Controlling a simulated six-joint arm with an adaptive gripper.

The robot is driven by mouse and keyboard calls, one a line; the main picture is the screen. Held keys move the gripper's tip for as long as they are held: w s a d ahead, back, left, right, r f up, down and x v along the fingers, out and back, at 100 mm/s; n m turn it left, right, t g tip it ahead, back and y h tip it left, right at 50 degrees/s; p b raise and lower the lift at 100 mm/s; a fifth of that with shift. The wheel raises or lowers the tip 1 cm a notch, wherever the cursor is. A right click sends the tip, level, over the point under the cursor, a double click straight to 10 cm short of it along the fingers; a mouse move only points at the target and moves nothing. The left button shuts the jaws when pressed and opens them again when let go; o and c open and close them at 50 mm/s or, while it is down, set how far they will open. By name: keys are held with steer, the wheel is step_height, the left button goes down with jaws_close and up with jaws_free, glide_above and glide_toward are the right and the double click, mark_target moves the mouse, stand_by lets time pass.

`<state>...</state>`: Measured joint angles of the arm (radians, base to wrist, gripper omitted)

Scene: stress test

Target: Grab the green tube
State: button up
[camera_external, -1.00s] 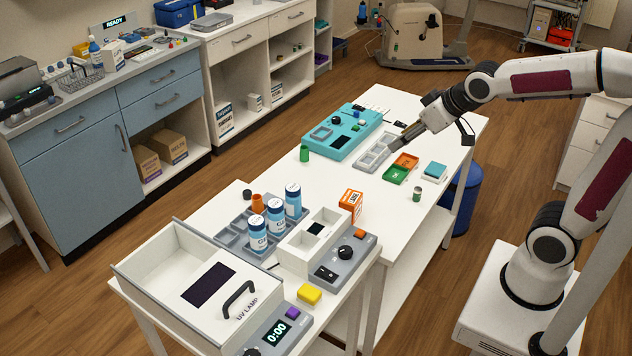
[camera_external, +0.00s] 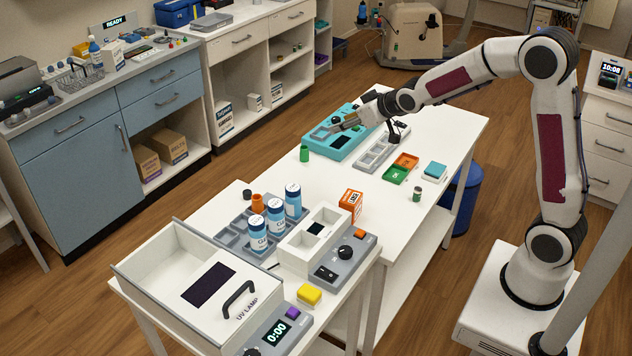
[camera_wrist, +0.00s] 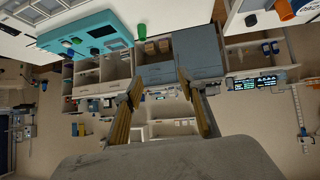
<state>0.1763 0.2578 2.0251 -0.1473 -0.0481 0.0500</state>
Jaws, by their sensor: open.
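The green tube (camera_external: 304,154) is a short green cylinder standing on the white table, at the near-left corner of the teal device. A green thing that looks like it also shows at the upper left of the wrist view (camera_wrist: 70,52). My gripper (camera_external: 336,127) is open and empty above the teal device, to the right of and beyond the tube, apart from it. In the wrist view the two tan fingers (camera_wrist: 158,78) are spread with nothing between them.
The teal device (camera_external: 342,145) lies under my gripper, with a grey rack (camera_external: 378,152) to its right. White bottles (camera_external: 293,200) stand nearer. Bare table surrounds the tube's near side.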

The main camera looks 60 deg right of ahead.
steer(key=w+d+f+t, duration=0.1)
steer(key=w+d+f, duration=0.3)
steer(key=w+f, duration=0.5)
steer(key=t, duration=0.2)
glide_toward(302, 147)
steer(key=shift+w+a+f, duration=0.3)
steer(key=shift+a+f, duration=0.15)
steer(key=shift+f, duration=0.1)
steer(key=shift+x, duration=1.25)
steer(key=shift+w+d, duration=0.1)
steer(key=shift+w, duration=0.05)
steer(key=shift+w+d+f, duration=0.15)
steer(key=shift+w+d, duration=0.1)
steer(key=shift+w, duration=0.4)
steer(key=shift+w+d+f, duration=0.15)
steer(key=shift+w+d, duration=0.1)
steer(key=shift+w, duration=0.35)
steer(key=shift+x, duration=1.15)
